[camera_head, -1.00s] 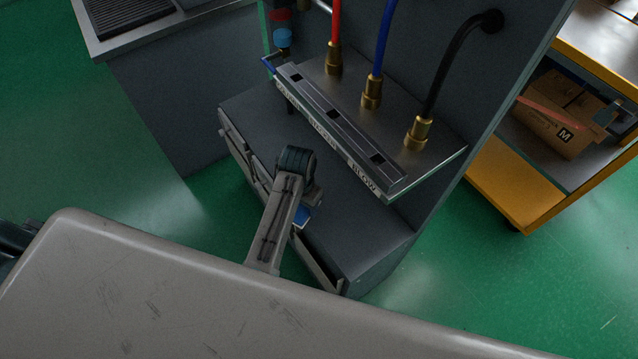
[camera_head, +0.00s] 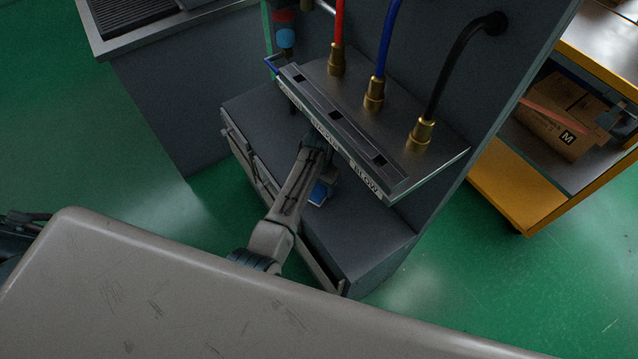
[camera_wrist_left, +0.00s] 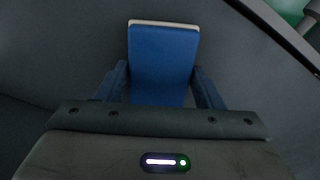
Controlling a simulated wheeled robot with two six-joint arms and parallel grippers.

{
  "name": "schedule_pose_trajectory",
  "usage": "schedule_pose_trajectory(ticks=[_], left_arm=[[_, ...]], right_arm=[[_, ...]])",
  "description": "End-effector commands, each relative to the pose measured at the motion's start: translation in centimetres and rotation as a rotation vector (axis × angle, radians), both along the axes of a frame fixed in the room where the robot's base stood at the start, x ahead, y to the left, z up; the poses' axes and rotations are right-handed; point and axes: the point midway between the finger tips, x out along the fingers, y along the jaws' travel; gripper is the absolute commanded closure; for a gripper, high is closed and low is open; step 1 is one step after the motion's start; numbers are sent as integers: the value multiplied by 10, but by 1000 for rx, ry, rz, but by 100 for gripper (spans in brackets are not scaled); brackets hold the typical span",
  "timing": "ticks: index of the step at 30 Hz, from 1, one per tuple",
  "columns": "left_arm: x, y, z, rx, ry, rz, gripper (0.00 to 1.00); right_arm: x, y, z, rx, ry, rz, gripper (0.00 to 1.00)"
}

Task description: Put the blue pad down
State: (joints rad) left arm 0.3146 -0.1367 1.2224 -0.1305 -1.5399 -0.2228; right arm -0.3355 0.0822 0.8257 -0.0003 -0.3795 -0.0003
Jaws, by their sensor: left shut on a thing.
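The blue pad (camera_wrist_left: 162,62) is a flat blue block with a pale far edge. In the left wrist view it sits between the two fingers of my left gripper (camera_wrist_left: 162,88), which is shut on it. In the head view a small bit of the blue pad (camera_head: 319,193) shows beside my left wrist, over the dark grey cabinet top (camera_head: 350,215). The left gripper (camera_head: 325,186) there is mostly hidden by my arm. I cannot tell whether the pad touches the surface below it. My right gripper is not in view.
A metal manifold (camera_head: 345,135) with red, blue and black hoses on brass fittings overhangs the cabinet top, close to my arm. An orange shelf cart (camera_head: 520,195) with a cardboard box (camera_head: 565,115) stands at the right. The cabinet top's front right part is clear.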

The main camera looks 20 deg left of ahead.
Motion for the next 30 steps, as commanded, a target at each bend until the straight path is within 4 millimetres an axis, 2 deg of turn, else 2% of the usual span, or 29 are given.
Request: schedule_pose_trajectory(ticks=[6,7,10,20,30], left_arm=[[0,0,-3,0,0,0,62],[0,0,-3,0,0,0,35],[0,0,-2,0,0,0,17],[0,0,1,0,-1,0,17],[0,0,54,0,-3,1,17]], right_arm=[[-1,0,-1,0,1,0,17],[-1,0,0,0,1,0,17],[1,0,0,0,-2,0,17],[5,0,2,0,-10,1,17],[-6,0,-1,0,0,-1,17]])
